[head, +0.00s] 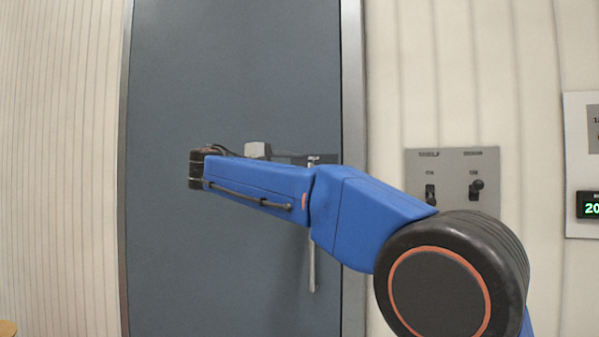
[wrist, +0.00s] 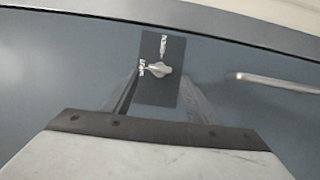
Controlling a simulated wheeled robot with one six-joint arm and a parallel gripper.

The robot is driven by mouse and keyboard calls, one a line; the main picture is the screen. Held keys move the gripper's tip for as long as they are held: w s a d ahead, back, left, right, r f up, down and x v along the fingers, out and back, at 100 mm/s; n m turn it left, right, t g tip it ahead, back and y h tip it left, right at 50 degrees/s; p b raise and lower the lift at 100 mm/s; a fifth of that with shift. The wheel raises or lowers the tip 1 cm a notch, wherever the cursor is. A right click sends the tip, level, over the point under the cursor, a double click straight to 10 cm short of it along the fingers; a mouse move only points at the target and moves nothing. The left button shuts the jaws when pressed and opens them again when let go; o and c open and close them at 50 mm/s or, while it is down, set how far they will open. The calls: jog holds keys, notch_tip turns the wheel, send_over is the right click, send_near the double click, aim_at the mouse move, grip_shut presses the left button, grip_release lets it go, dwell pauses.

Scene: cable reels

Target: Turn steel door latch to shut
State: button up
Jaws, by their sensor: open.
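The steel latch (wrist: 159,69) is a small silvery turn-knob on a dark plate (wrist: 168,92) on the door. It lies roughly crosswise in the wrist view, one end toward the left-hand label. A second label stands above it; both are too small to read surely. My gripper (wrist: 163,88) is open, its two fingers on either side of the plate, with the knob in line with the gap. I cannot tell whether they touch it. In the head view my gripper (head: 280,154) shows behind my blue arm, pointing right; the plate (head: 328,159) is partly seen near the door's right edge.
The grey-blue door (head: 230,60) has a metal frame. A steel bar handle (head: 312,265) hangs below the latch; it also shows right of the plate in the wrist view (wrist: 280,83). A switch panel (head: 453,165) and a display box (head: 582,205) are on the right wall.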

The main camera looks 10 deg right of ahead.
jog(key=v, duration=1.4)
jog(key=shift+a, duration=0.3)
jog(key=shift+f, duration=0.1)
jog(key=s+d+f+g+y, duration=0.25)
jog(key=s+d+f, duration=0.25)
jog(key=d+f, duration=0.55)
jog(key=s+d+f+g+y, duration=0.1)
jog(key=s+d+f+y, duration=0.3)
jog(key=d+f, duration=0.7)
jog(key=s+d+f+m+g+y, duration=0.1)
jog(key=s+f+m+y, duration=0.5)
jog(key=s+f, duration=1.9)
notch_tip(320, 180, down, 4)
jog(key=d+y, duration=0.1)
jog(key=y, duration=0.1)
jog(key=shift+s+d+y, duration=0.15)
jog(key=shift+s+y, duration=0.15)
jog(key=shift+y, duration=0.05)
